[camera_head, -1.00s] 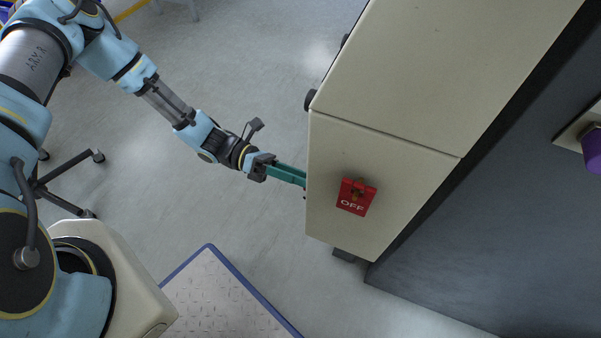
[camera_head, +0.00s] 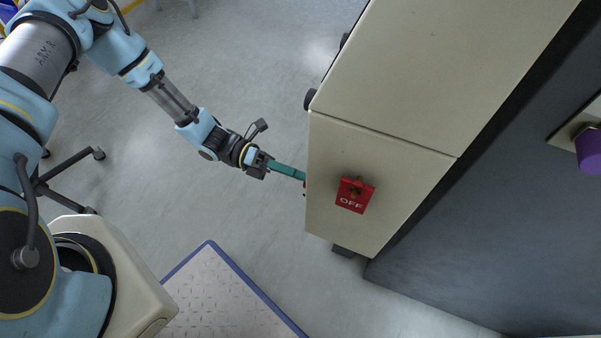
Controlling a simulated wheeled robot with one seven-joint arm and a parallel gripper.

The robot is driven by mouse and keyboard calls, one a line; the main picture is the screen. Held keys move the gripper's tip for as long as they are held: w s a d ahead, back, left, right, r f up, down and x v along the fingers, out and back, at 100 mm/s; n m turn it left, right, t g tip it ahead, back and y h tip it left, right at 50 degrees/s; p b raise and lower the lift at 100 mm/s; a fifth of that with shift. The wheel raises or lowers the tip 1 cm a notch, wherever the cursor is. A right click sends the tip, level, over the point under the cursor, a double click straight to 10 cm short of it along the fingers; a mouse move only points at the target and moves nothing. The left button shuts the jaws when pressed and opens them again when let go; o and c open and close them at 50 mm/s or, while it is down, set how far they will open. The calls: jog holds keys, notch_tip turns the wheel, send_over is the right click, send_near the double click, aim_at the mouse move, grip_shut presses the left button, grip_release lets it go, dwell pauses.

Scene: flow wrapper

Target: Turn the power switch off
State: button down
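A red power switch plate (camera_head: 354,195) marked OFF, with a small brownish knob or padlock at its top, is on the beige cabinet (camera_head: 400,165). My gripper (camera_head: 303,177) has teal fingers that reach the left edge of the cabinet, on the side facing my arm. The fingertips are partly hidden by the cabinet edge. I cannot tell whether they are open or shut, or whether they touch anything.
A dark grey panel (camera_head: 480,240) with a purple knob (camera_head: 589,150) stands at the right. Black knobs (camera_head: 310,99) stick out of the cabinet's left side. A blue-edged metal platform (camera_head: 225,295) lies on the floor below. Open floor lies left of the cabinet.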

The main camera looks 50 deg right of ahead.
jog(key=shift+w, duration=0.1)
jog(key=shift+c, duration=1.8)
grip_release()
jog(key=v, duration=1)
jog(key=shift+w+a+b, duration=0.15)
jog(key=shift+w+b, duration=0.2)
jog(key=shift+b, duration=0.1)
